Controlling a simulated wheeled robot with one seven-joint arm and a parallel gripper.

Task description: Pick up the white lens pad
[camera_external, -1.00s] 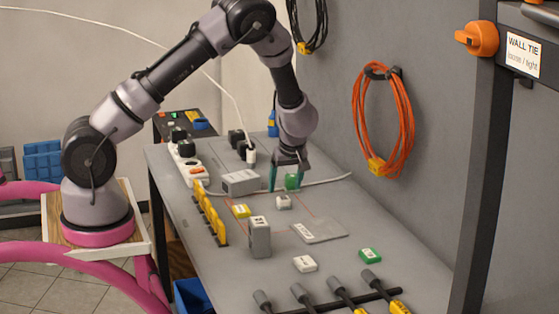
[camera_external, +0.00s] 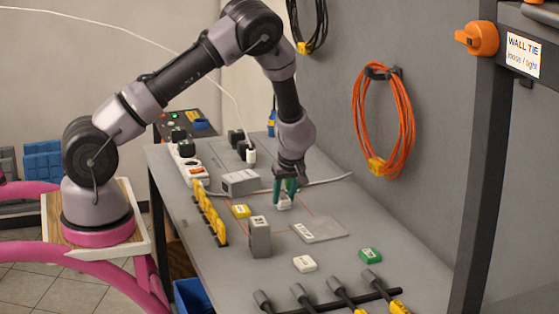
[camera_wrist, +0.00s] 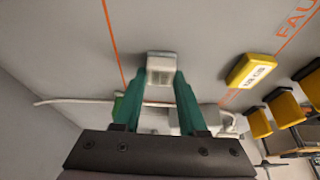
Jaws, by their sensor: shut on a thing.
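A small white pad (camera_external: 283,205) is on the grey bench, between the fingertips of my gripper (camera_external: 284,193). It also shows in the wrist view (camera_wrist: 161,64), between the tips of the two green fingers (camera_wrist: 160,84). My gripper points down and is shut on this pad. The pad appears to be at bench level; I cannot tell if it is lifted. A second white block (camera_external: 305,264) with a label lies nearer the front of the bench, apart from the gripper. The labels are too small to read.
A yellow block (camera_external: 241,211), yellow clips (camera_external: 208,214) and an upright grey block (camera_external: 259,238) stand left. A grey plate (camera_external: 319,230) lies right. A white cable (camera_external: 330,182) runs behind.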

